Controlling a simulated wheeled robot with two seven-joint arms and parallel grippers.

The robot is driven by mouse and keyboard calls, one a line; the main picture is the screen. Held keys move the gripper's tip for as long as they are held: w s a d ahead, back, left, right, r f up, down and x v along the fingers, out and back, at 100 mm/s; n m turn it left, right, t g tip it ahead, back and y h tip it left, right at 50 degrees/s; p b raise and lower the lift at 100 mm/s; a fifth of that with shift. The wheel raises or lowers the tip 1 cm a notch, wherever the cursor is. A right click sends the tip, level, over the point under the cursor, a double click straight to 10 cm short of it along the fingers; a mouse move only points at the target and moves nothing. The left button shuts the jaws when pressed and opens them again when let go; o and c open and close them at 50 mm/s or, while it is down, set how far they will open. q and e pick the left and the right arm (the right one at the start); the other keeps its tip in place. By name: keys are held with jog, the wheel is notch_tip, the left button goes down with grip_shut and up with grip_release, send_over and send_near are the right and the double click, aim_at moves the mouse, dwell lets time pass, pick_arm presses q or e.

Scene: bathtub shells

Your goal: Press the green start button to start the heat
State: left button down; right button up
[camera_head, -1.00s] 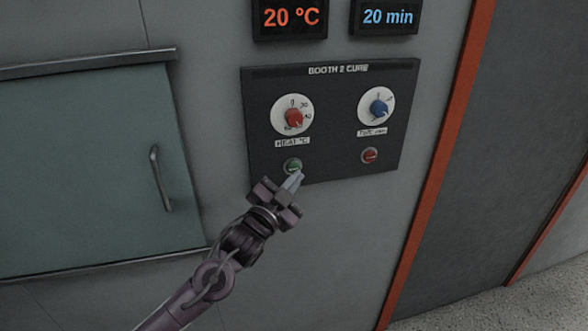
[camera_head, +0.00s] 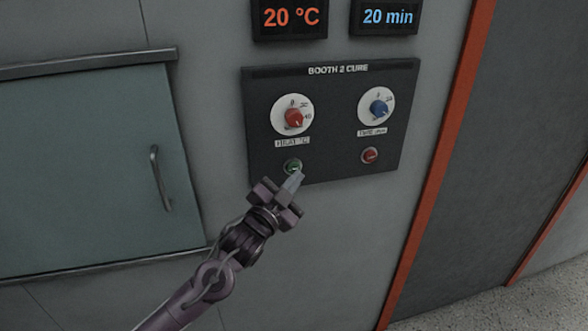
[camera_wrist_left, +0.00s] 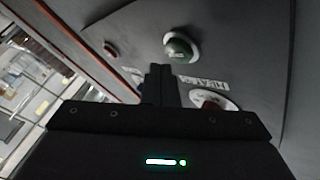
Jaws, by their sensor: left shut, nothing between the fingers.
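The green start button (camera_head: 293,167) sits at the lower left of the dark control panel (camera_head: 330,160), below the red heat dial. It also shows in the left wrist view (camera_wrist_left: 180,48), just above the fingertips. My left gripper (camera_head: 298,175) is shut and empty, its fingertips just below and very close to the green button in the head view. In the left wrist view its closed fingers (camera_wrist_left: 160,72) show, with a gap in the picture between tips and button. I cannot tell whether they touch. My right gripper is not in view.
A red dial (camera_head: 293,116), a blue dial (camera_head: 379,109) and a red button (camera_head: 369,156) are on the panel. Displays above read 20 °C (camera_head: 290,18) and 20 min (camera_head: 387,17). A teal door (camera_head: 90,170) with a handle is at left.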

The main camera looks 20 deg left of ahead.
pick_arm(q)
jog(key=shift+w+a, duration=0.1)
jog(key=shift+w, duration=0.05)
dwell(0.3)
jog(key=shift+w+a, duration=0.15)
jog(key=shift+w, duration=0.05)
jog(key=shift+w+a, duration=0.25)
jog(key=shift+w, duration=0.1)
dwell(0.7)
dwell(0.4)
jog(key=shift+s+d+p, duration=0.3)
jog(key=shift+s+d, duration=0.15)
jog(key=shift+s, duration=0.25)
jog(key=shift+d, duration=0.1)
jog(key=shift+s+d+p, duration=0.25)
jog(key=shift+s+d, duration=0.45)
jog(key=shift+s, duration=0.35)
jog(key=shift+s+d+p, duration=0.25)
jog(key=shift+s+d, duration=0.4)
jog(key=shift+s, duration=0.35)
